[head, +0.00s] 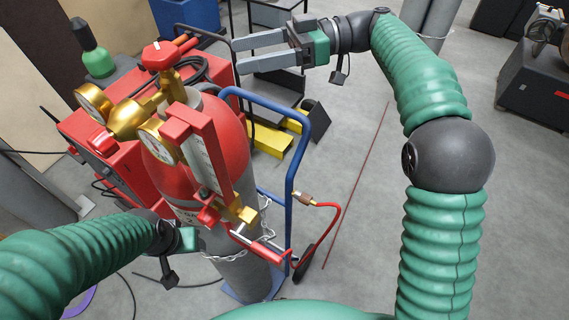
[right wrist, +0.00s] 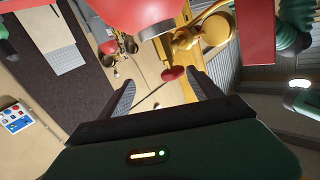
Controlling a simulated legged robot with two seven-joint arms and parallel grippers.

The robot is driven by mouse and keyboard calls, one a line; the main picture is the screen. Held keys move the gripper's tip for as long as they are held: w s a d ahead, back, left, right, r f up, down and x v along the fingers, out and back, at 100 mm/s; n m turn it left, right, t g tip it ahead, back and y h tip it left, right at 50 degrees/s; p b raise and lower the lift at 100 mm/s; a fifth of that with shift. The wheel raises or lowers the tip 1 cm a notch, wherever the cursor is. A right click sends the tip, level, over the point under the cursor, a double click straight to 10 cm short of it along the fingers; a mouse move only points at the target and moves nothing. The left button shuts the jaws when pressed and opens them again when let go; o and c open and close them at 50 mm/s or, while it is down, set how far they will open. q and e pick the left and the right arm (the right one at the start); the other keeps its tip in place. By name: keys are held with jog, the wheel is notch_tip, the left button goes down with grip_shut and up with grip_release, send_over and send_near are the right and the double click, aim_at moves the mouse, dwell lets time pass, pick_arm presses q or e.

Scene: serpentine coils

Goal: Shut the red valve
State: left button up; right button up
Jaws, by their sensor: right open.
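The red valve (head: 158,55) is a knob on top of the brass fitting (head: 128,118) above the red gas cylinder (head: 228,135). In the right wrist view a small red knob (right wrist: 172,73), apparently this valve, shows beyond and between the fingers, close to brass parts (right wrist: 190,40). My right gripper (head: 238,54) is open and empty, its two grey fingers pointing left toward the valve, with a gap between. It also shows in the right wrist view (right wrist: 163,88). My left gripper (head: 188,240) is low at the cylinder's left; its fingers cannot be made out.
Two gauges (head: 95,100) and a red-framed flow meter (head: 205,150) crowd the cylinder top. The blue trolley handle (head: 290,130) stands right of the cylinder, with a red hose (head: 335,225) beside it. A red machine (head: 85,135) is behind. Grey floor is open at right.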

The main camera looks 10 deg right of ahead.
jog(key=s+d+f+m+t+h+b, duration=0.1)
jog(key=f+m+h, duration=0.3)
jog(key=f, duration=0.9)
jog(key=s+d+f+m+t+h+b, duration=0.2)
jog(key=f+m, duration=0.6)
jog(key=f, duration=0.5)
jog(key=shift+s+d+f+m+h+b, duration=0.35)
jog(key=shift+s+d+h+b, duration=0.2)
jog(key=shift+d+h, duration=0.6)
